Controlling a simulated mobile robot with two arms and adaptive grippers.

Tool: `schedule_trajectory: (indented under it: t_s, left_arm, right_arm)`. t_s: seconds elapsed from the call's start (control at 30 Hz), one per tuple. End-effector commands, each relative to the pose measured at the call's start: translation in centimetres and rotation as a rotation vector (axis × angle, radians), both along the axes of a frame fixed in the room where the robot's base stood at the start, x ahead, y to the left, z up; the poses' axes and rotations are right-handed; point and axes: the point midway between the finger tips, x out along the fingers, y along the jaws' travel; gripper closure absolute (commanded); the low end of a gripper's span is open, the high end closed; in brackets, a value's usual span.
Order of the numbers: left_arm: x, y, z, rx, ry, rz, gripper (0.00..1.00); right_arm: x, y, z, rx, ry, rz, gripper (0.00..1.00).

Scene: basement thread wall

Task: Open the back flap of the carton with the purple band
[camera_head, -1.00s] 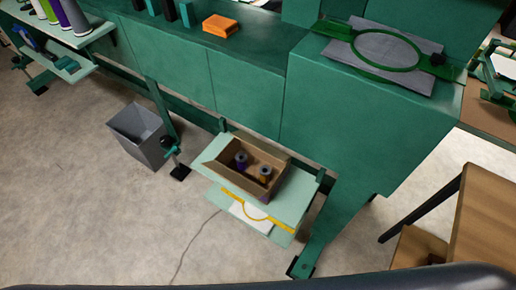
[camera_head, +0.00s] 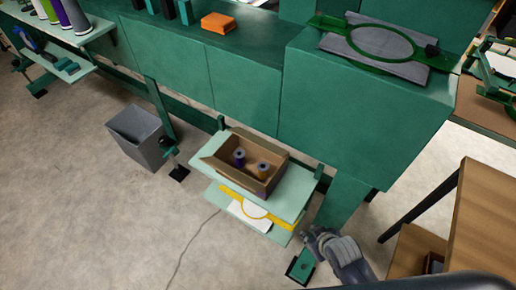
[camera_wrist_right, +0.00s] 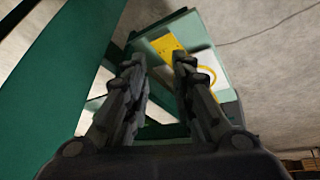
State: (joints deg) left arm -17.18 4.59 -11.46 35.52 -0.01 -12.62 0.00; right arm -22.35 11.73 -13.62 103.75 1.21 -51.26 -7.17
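The brown carton (camera_head: 268,187) stands on a pale green shelf (camera_head: 293,202) in the head view. The purple band is too small to tell clearly. My right gripper (camera_head: 312,236) is at the lower right of the carton, apart from it. In the right wrist view its two fingers (camera_wrist_right: 160,62) are spread with nothing between them. My left gripper is out of view.
A yellow-edged board with a hoop (camera_head: 233,190) lies under the carton's shelf. Green cabinets (camera_head: 243,85) rise behind. A grey bin (camera_head: 138,138) stands to the left, a wooden table (camera_head: 485,225) to the right.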

Motion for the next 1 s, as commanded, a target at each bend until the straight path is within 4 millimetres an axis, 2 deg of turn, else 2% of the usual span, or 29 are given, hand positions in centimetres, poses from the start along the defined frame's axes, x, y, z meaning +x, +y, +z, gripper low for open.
schedule_trajectory:
  t_s: [0.03, 0.2, 0.3, 0.37, 0.47, 0.7, 0.83, 1.0]
  left_arm:
    - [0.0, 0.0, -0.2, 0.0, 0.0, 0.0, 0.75]
    - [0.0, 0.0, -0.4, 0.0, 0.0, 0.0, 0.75]
    - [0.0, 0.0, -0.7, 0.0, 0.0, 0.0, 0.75]
    - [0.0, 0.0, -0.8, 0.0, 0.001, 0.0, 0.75]
    - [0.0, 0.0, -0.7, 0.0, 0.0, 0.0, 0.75]
    - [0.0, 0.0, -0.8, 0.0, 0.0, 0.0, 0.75]
    - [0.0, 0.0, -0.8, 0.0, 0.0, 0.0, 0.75]
    - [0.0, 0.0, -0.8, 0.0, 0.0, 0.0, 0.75]
  right_arm:
    - [0.6, 0.3, 1.8, 0.001, -0.023, 0.014, 0.77]
    - [1.5, 1.2, 6.8, 0.003, -0.076, 0.047, 0.77]
    - [4.5, 2.8, 11.5, -0.018, -0.223, 0.175, 0.77]
    - [5.7, 3.8, 13.8, -0.029, -0.298, 0.245, 0.77]
    - [8.0, 5.1, 14.9, -0.059, -0.414, 0.357, 0.77]
    - [12.4, 8.7, 19.7, -0.152, -0.749, 0.653, 0.77]
    - [13.8, 9.4, 20.4, -0.205, -0.882, 0.767, 0.77]
    - [14.5, 9.7, 21.1, -0.243, -0.985, 0.845, 0.77]
